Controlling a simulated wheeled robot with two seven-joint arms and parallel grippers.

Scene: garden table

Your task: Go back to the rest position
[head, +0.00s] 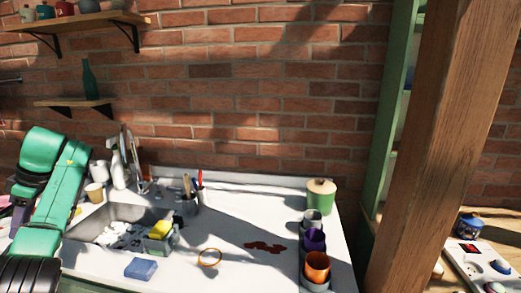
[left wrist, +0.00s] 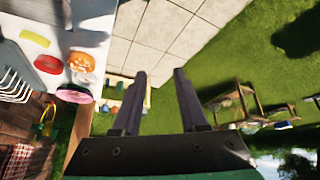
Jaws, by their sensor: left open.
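My left arm (head: 52,195) is raised at the left of the head view, beside the sink; its gripper cannot be made out there. In the left wrist view my left gripper (left wrist: 160,73) shows two dark fingers set apart with nothing between them. It points out over paving and grass, away from the worktop things. My right arm and gripper are in neither view.
The white counter (head: 215,270) holds a sink (head: 105,215), a blue sponge (head: 141,268), an orange ring (head: 210,257), a dark red spill (head: 264,247), a row of cups (head: 317,265) and a green canister (head: 320,198). A wooden post (head: 436,140) stands at the right.

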